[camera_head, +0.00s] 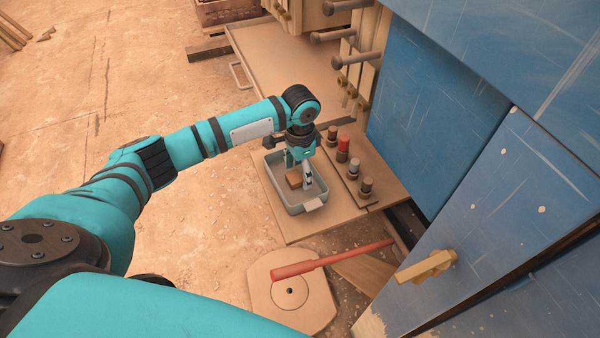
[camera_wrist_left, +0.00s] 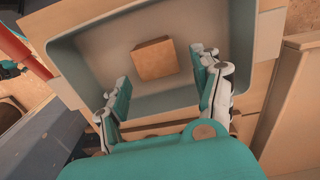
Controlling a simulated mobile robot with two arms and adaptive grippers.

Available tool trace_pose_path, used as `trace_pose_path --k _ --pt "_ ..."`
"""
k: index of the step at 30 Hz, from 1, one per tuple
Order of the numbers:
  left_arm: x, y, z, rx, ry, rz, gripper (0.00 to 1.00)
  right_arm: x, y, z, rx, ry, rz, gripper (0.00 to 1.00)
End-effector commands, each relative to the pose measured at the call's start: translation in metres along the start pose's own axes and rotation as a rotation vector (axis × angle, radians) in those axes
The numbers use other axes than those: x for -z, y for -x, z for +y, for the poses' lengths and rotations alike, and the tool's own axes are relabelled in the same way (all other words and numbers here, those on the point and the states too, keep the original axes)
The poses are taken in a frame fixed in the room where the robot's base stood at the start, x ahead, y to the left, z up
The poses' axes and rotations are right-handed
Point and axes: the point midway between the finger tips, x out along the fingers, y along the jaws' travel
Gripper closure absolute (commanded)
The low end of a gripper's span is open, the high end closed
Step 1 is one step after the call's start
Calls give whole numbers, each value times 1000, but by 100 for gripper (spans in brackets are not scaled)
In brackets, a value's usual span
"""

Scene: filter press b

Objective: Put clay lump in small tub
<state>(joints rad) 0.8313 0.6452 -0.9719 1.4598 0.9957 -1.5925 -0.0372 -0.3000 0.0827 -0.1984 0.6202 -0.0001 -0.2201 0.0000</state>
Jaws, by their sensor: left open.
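The clay lump, a brown block (camera_head: 293,180), is inside the small grey tub (camera_head: 278,192) and appears to lie on its floor. In the left wrist view the lump (camera_wrist_left: 154,59) sits near the middle of the tub (camera_wrist_left: 85,62), apart from its walls. My left gripper (camera_head: 300,179) points down into the tub with its fingers spread. In the left wrist view the open gripper (camera_wrist_left: 164,78) has one finger on each side, with the lump just beyond the tips and clear space around it. My right gripper is not in view.
A row of knobs, one red (camera_head: 343,143), stands on a board right of the tub. A red bar (camera_head: 330,259) lies across the foreground near a round-holed plate (camera_head: 290,312). Blue panels (camera_head: 480,210) close off the right. Open sandy ground lies left.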

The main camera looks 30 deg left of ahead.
Motion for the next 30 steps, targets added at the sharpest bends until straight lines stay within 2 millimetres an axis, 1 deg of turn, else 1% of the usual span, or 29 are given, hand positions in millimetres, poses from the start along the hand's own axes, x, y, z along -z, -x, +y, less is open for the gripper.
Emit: trace_pose_path --k 1,9,12,15,20,30 --pt "1 10 0 2 -1 3 34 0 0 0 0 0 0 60" --pt "1 68 -1 3 -1 4 34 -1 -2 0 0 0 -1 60" --pt "1 86 -1 2 1 3 34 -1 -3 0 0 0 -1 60" --pt "0 99 0 2 1 1 34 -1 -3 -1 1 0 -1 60" --pt "0 109 0 0 0 1 34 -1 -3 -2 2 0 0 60" --pt "0 109 0 0 1 0 34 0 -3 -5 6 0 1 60"
